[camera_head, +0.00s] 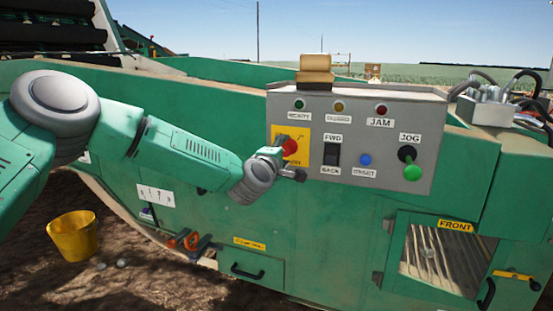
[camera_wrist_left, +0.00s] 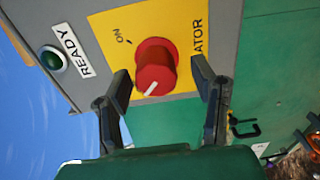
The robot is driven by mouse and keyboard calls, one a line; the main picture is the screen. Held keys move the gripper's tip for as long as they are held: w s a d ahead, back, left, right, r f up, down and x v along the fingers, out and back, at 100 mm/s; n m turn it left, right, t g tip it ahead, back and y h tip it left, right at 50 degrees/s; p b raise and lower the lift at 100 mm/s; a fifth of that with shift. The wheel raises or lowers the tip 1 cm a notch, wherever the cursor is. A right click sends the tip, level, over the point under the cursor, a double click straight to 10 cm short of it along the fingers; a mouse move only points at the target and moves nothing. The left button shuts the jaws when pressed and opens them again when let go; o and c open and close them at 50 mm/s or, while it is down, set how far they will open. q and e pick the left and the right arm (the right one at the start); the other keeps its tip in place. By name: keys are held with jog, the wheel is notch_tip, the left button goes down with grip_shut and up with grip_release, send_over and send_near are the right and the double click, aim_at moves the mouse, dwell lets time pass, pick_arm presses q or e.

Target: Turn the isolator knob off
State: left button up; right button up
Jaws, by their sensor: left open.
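The isolator knob (camera_head: 289,146) is a red round knob on a yellow plate (camera_head: 302,136) at the left of the grey control panel. In the left wrist view the red knob (camera_wrist_left: 154,68) stands between my fingers, with a white mark on its face pointing to the lower left; the word ON is printed on the plate at upper left. My left gripper (camera_head: 287,163) is at the panel, in front of the knob. Its fingers (camera_wrist_left: 163,88) are open, one on each side of the knob, with gaps showing. The lower part of the plate is hidden by the gripper in the head view. My right gripper is not in view.
The grey panel (camera_head: 345,110) also carries lamps, a black FWD/BACK switch (camera_head: 332,155), a blue reset button (camera_head: 365,160) and a green JOG knob (camera_head: 408,155). Tan blocks (camera_head: 315,70) sit on top. A yellow bucket (camera_head: 73,238) stands on the ground at left.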

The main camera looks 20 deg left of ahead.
pick_arm(q)
jog(key=s, duration=1.1)
jog(key=shift+s+a, duration=0.2)
jog(key=shift+a, duration=0.15)
jog(key=shift+f, duration=0.1)
jog(key=s+d+f+m+g+h+p, duration=0.1)
jog(key=s+d+f+m+g+p, duration=0.2)
jog(key=s+f, duration=0.4)
jog(key=s+d+f+m+g+h+p, duration=0.1)
jog(key=s+f+m+g, duration=0.25)
jog(key=s+f, duration=0.4)
jog(key=s+d+f+m+g+p, duration=0.2)
jog(key=s+f+m+g+p, duration=0.15)
jog(key=f, duration=0.55)
jog(key=s+a+f+m+g+y+p, duration=0.1)
jog(key=s+a+m+g, duration=0.1)
jog(key=s, duration=0.7)
jog(key=s+a+f+m+g+p, duration=0.1)
jog(key=s+a+f+m+g, duration=0.1)
jog(key=s, duration=0.7)
jog(key=s+a+f+m+g+y+p, duration=0.1)
jog(key=s+a+f+m+g+p, duration=0.1)
jog(key=s+a, duration=0.4)
jog(key=s+m+g, duration=0.1)
jog(key=s+m, duration=0.1)
jog(key=s, duration=0.1)
jog(key=shift+f+y, duration=0.25)
jog(key=shift+y, duration=0.05)
